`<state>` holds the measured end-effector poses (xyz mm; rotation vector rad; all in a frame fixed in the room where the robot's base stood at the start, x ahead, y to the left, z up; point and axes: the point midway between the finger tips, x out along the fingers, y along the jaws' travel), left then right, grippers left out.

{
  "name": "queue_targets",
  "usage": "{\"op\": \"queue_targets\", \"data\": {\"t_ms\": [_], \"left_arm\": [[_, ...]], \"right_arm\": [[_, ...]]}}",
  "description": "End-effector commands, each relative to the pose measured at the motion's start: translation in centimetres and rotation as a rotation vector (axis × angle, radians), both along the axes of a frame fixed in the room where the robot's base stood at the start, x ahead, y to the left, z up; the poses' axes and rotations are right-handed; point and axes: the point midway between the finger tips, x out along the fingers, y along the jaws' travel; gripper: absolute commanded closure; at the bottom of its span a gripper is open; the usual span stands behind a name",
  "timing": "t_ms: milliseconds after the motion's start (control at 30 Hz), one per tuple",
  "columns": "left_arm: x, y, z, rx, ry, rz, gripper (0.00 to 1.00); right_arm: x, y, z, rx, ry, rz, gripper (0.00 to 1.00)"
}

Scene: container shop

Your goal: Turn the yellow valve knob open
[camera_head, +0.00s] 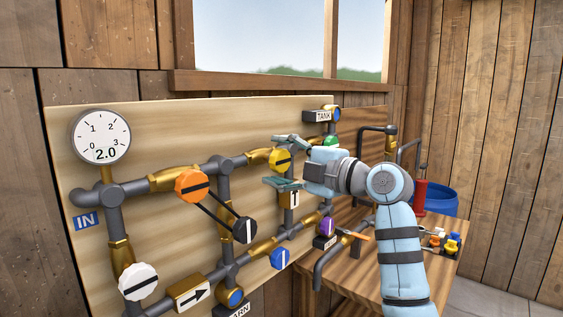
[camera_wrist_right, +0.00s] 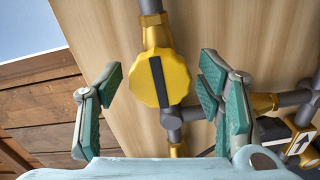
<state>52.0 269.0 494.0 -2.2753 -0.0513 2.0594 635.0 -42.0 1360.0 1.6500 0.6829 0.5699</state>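The yellow valve knob (camera_head: 277,161) sits on the upper pipe of the board, below and left of the TANK label. Its black bar lies near level in the head view. In the right wrist view the knob (camera_wrist_right: 143,82) faces me, and its bar runs nearly upright, roughly in line with the pipe. My right gripper (camera_head: 281,162) is open at the knob, one finger above and one below in the head view. In the wrist view its fingers (camera_wrist_right: 163,86) stand on both sides of the knob, with gaps between. My left gripper is not in view.
An orange knob (camera_head: 191,186) linked to a black knob (camera_head: 245,230) is to the left. A white knob (camera_head: 138,282), blue knob (camera_head: 280,258), purple knob (camera_head: 327,226) and green knob (camera_head: 331,142) are nearby. A gauge (camera_head: 102,137) reads 2.0. A wooden bench (camera_head: 350,277) stands right.

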Motion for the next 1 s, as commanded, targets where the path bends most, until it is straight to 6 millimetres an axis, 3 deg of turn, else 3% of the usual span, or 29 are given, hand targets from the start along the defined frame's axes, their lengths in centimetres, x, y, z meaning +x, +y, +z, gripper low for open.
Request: {"op": "queue_targets", "data": {"t_ms": [267,533,700,1000], "left_arm": [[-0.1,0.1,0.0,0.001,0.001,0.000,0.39],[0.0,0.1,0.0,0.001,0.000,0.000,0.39],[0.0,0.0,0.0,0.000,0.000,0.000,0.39],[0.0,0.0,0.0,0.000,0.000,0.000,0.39]], "right_arm": [[-0.7,-0.9,0.0,0.001,0.000,-0.002,0.39],[-5.7,-5.9,-0.1,-0.003,-0.001,-0.005,0.39],[-8.0,-8.1,-0.1,-0.001,0.000,-0.002,0.39],[-8.5,-8.4,-0.1,0.000,0.001,0.001,0.39]]}}
